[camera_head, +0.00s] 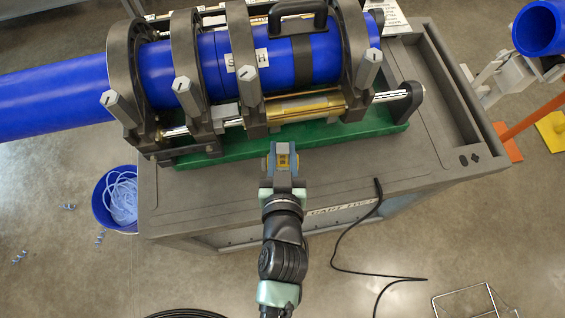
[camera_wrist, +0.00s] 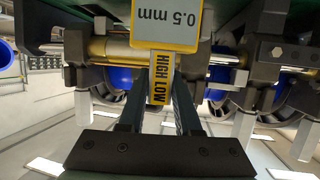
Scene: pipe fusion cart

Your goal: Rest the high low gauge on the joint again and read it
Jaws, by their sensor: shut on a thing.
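My gripper (camera_head: 283,153) is shut on the high low gauge (camera_head: 284,161), a small yellow and grey tool, over the front part of the cart top. In the wrist view the gauge (camera_wrist: 165,30) stands between the fingers. Its grey face shows "0.5 mm" upside down, and its yellow strip reads "HIGH LOW". In the head view the blue pipe (camera_head: 275,65) lies in the clamps behind the gripper, with a seam beside the white label. The gauge is in front of and apart from the pipe there.
Dark clamp rings (camera_head: 185,60) with protruding bolts and a brass-coloured cylinder (camera_head: 305,107) stand on the green base (camera_head: 340,133). A black handle (camera_head: 297,15) rises over the pipe. A black cable (camera_head: 345,240) hangs off the cart (camera_head: 400,165). A blue bucket (camera_head: 103,212) stands left.

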